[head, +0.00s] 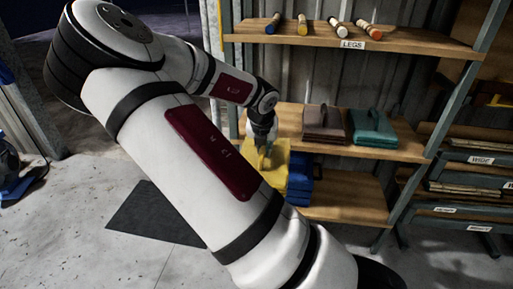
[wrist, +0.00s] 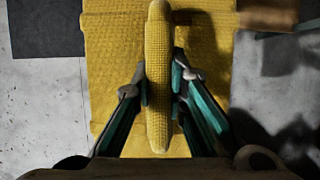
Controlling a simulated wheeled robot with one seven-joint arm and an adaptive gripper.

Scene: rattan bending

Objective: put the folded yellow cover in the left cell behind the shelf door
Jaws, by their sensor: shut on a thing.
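The folded yellow cover (head: 273,161) is in front of the left end of the shelves in the head view. It fills the middle of the wrist view (wrist: 110,50), with a raised yellow ridge running up its centre. My gripper (wrist: 161,88) is shut on this ridge, one finger on each side. I cannot make out a shelf door or a left cell behind one.
The middle shelf board (head: 405,149) carries a brown folded piece (head: 323,120) and a teal one (head: 373,126). A blue folded stack (head: 303,186) is on the lower board beside the yellow cover. The top shelf (head: 400,43) holds several short legs. A labelled rack (head: 480,160) stands right.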

